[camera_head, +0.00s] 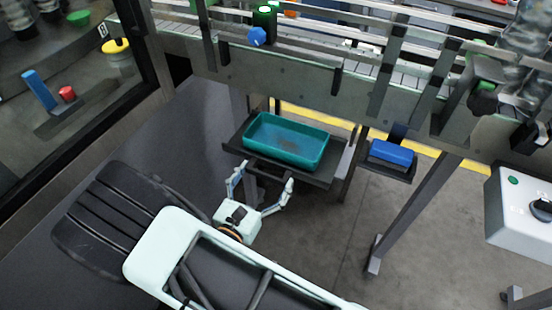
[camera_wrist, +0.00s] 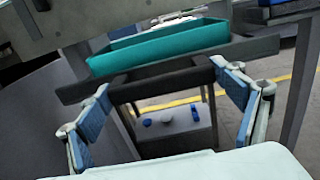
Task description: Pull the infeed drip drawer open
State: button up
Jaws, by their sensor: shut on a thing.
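The infeed drip drawer (camera_head: 338,162) is a dark flat tray under the conveyor, with a teal pan (camera_head: 285,143) in it. It stands out from below the conveyor side. Its front edge crosses the wrist view (camera_wrist: 255,50), with the teal pan (camera_wrist: 165,48) behind it. A dark bar handle (camera_wrist: 165,85) runs along the front. My gripper (camera_head: 264,179) is at the front of the drawer. Its blue-padded fingers, also in the wrist view (camera_wrist: 167,100), are wide apart, one at each end of the handle, and shut on it lengthwise. The exact contact is hard to see.
The conveyor (camera_head: 300,82) runs above the drawer. A blue block sits on a small shelf (camera_head: 390,170) to the right, beside a slanting leg (camera_head: 415,215). A grey control box (camera_head: 515,225) is at far right. A dark-framed window cabinet (camera_head: 110,140) is at left.

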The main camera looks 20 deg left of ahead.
jog(key=shift+s+a, duration=0.15)
jog(key=shift+s, duration=2.05)
jog(key=o, duration=1.6)
jog(key=shift+s, duration=0.1)
jog(key=s, duration=0.8)
jog(key=s+a, duration=0.1)
jog(key=s, duration=0.2)
jog(key=shift+s, duration=0.4)
